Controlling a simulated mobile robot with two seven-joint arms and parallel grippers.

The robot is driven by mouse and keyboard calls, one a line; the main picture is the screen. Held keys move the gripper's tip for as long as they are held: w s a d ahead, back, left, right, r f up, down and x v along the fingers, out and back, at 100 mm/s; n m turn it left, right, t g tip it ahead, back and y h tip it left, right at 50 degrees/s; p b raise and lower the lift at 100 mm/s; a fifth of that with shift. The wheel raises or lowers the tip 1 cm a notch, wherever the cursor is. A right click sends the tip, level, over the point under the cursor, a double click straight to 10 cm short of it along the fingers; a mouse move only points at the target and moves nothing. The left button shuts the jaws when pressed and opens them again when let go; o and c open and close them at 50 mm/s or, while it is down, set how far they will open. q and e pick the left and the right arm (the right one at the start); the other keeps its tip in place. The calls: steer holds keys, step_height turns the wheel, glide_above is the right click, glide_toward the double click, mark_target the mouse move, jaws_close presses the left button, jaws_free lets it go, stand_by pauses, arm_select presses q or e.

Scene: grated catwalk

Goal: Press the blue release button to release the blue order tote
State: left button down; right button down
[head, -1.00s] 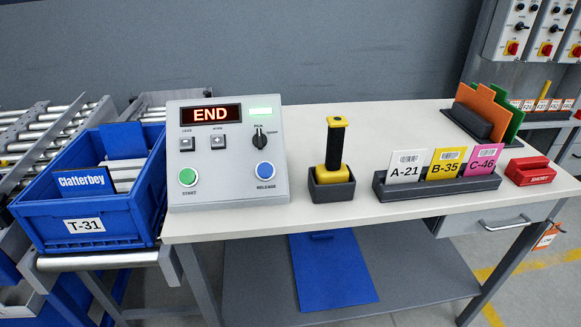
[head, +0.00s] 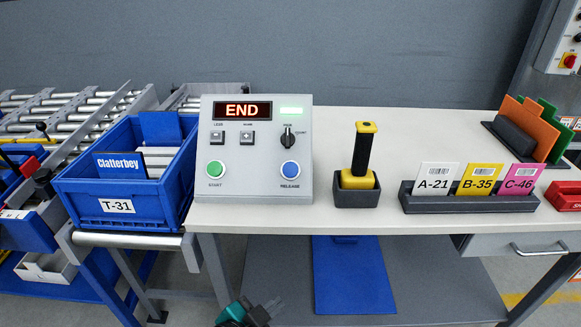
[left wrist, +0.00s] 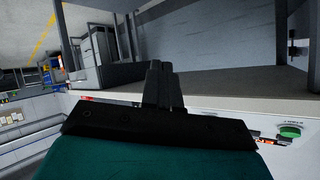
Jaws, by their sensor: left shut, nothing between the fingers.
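The blue release button (head: 290,168) is on the lower right of the grey control box (head: 256,130), whose display reads END. A green start button (head: 215,168) is at its lower left. My left gripper (head: 265,310) is at the bottom edge of the head view, low in front of the table and well apart from the button. In the left wrist view its fingers (left wrist: 162,72) are together and empty. My right gripper is not in view.
A yellow and black scanner (head: 362,155) stands in a holder right of the box. A rack with cards (head: 425,208) and a red block (head: 566,196) sit further right. The table front edge (head: 330,227) lies above my left gripper. A blue panel (head: 352,275) is below.

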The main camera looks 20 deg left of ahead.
mark_target(290, 169)
arm_select(q)
steer(key=w+d+r+m+h+p, duration=0.1)
steer(key=w+d+r+m, duration=0.15)
steer(key=r+m, duration=0.25)
steer(key=w+d+r+m+t+h, duration=0.1)
steer(key=w+r+m, duration=0.2)
steer(key=r+m, duration=0.15)
steer(key=w+d+r+m+h+p, duration=0.1)
steer(key=w+d+r+m, duration=0.1)
steer(key=w+r+m, duration=0.3)
steer(key=w+a+r+m+t+y+p, duration=0.1)
steer(key=w+a+r+m+t+y, duration=0.1)
steer(key=a+r+m, duration=0.5)
step_height(290, 169, up, 3)
steer(key=w+m, duration=0.1)
steer(key=m, duration=0.6)
steer(key=shift+w+a+r+m+t+p, duration=0.15)
steer(key=shift+w+r+m+t+p, duration=0.05)
steer(key=shift+m+t+p, duration=0.2)
steer(key=w+a+f+b, duration=0.1)
steer(key=w+f+b, duration=0.4)
steer(key=w+f, duration=0.1)
steer(key=shift+a+b, duration=0.3)
steer(key=shift+a, duration=0.05)
